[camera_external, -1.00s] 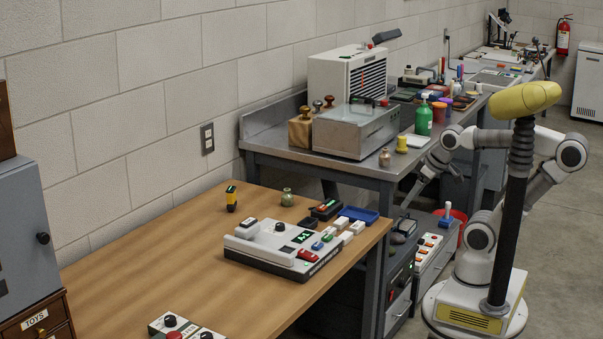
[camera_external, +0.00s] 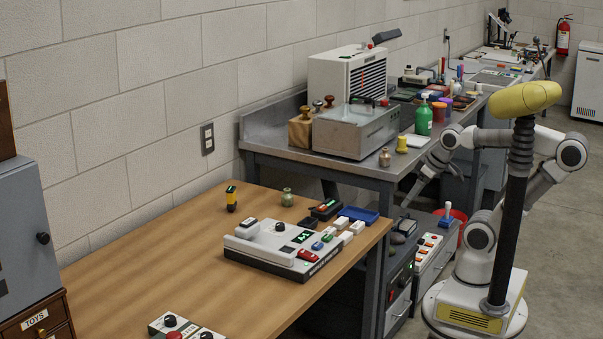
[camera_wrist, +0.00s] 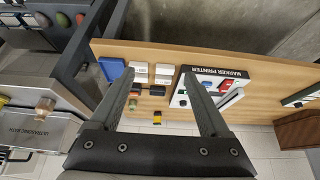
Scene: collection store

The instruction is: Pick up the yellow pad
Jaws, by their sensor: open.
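I cannot make out a flat yellow pad for certain in either view. A small upright yellow-and-black item (camera_external: 231,198) stands on the wooden table; it also shows in the wrist view (camera_wrist: 157,116), beyond my fingertips. A yellow cylinder (camera_external: 402,144) stands near the front edge of the metal bench. My gripper (camera_wrist: 156,72) is open and empty, its two fingers spread wide over the view of the table's end. In the external view my gripper (camera_external: 414,192) hangs low beside the gap between bench and table, apart from both yellow items.
The marker printer (camera_external: 285,247) stands on the wooden table, with a blue tray (camera_external: 358,214) and several small blocks near it. The ultrasonic bath (camera_external: 352,133) and a green bottle (camera_external: 423,120) are on the metal bench.

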